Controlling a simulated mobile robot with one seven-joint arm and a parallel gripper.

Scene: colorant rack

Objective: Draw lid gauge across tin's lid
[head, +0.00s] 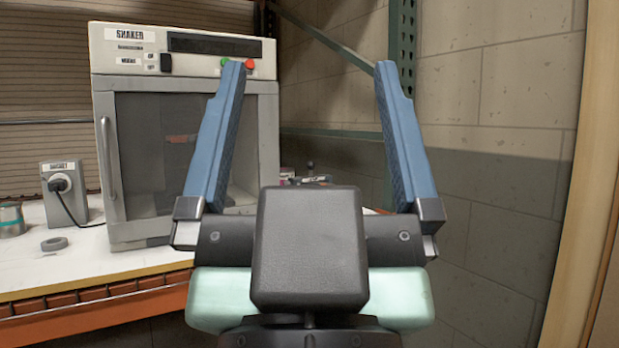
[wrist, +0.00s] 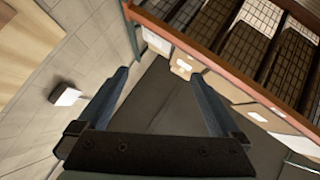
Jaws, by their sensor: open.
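My gripper (head: 312,66) is open and empty, its two blue fingers pointing up and spread wide in front of the shaker cabinet and the corner wall. It also shows open in the wrist view (wrist: 158,74), with nothing between the fingers. A metal tin (head: 11,219) with a teal band stands on the bench at the left edge of the head view, partly cut off. It is far to the left of my gripper and apart from it. Its lid is too small to make out. I cannot make out a lid gauge in either view.
A shaker cabinet (head: 185,130) stands on the white bench (head: 110,262), its door shut. A block wall (head: 490,140) closes the right. Boxes (wrist: 183,66) sit under racking in the wrist view.

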